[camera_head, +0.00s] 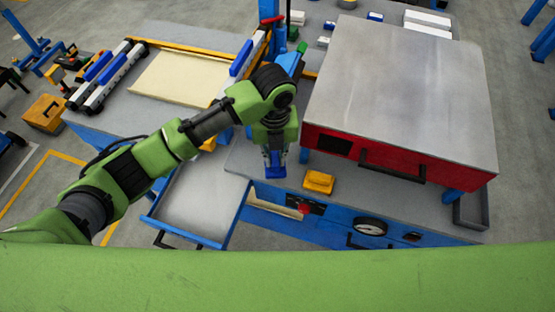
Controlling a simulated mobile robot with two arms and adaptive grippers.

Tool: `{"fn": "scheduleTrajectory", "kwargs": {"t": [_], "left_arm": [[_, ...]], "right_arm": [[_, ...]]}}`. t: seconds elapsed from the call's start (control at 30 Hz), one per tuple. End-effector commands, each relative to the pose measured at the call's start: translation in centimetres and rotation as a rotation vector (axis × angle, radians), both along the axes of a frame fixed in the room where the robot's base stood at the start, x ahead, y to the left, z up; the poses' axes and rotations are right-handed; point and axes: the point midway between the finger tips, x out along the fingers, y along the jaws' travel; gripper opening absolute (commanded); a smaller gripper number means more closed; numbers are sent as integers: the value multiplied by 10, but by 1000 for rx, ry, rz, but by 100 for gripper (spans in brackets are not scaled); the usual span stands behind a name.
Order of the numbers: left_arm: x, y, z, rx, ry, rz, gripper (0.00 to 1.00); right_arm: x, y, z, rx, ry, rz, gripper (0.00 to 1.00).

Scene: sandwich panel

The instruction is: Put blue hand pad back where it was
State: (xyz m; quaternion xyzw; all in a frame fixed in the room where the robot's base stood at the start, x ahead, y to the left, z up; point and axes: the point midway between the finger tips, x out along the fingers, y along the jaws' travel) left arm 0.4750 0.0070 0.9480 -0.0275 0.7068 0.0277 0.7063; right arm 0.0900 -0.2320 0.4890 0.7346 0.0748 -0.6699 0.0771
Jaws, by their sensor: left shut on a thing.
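My left arm reaches in from the left, and my left gripper (275,158) points down over the grey bench top, left of the red press. It is shut on the blue hand pad (275,173), which shows as a small blue piece below the fingers. The gripper hides much of the pad, and I cannot tell whether the pad touches the bench. A yellow pad (319,181) lies on the bench just to the right. My right gripper is not in view.
The red press with a grey top (400,85) stands close on the right. A drawer (195,205) is pulled out at the front left. A pale panel (185,82) lies between rails at the back left. A gauge (370,226) and red button (304,209) are on the bench front.

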Motion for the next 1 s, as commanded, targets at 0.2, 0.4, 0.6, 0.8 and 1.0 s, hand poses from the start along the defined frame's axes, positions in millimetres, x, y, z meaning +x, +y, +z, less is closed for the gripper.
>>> {"fn": "scheduleTrajectory", "kwargs": {"t": [0.2,0.4,0.6,0.8,1.0], "left_arm": [[4,-7,-15,2,3,2,0],[4,-7,-39,0,1,0,0],[5,-7,-41,-1,-1,-1,0],[5,-7,-44,0,-1,0,22],[4,-6,-44,1,0,0,31]], "right_arm": [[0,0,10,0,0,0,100],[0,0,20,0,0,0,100],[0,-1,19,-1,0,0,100],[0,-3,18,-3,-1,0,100],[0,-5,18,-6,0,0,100]]}}
